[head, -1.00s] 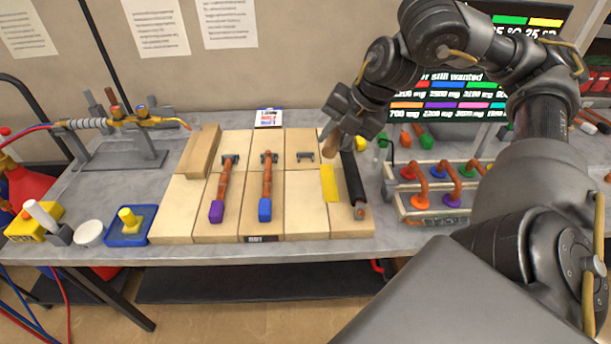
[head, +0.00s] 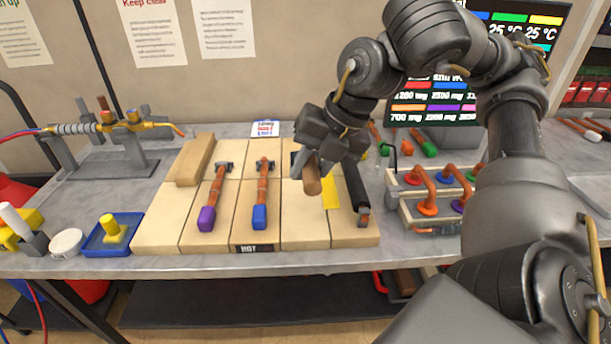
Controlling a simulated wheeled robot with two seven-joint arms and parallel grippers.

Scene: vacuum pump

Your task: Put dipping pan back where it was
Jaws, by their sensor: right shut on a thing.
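My right gripper (head: 316,160) is shut on a brown wooden handle (head: 311,181), above the right part of the wooden board (head: 305,232). The handle's near end points down toward the front of the board. Whatever is joined to the handle is hidden behind the gripper, so I cannot tell for sure that it is the dipping pan. I see no pan elsewhere. My left gripper is not in view.
Two copper pieces, one with a purple end (head: 206,219) and one with a blue end (head: 259,217), lie on the board. A copper-tube rack (head: 425,215) stands further right.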

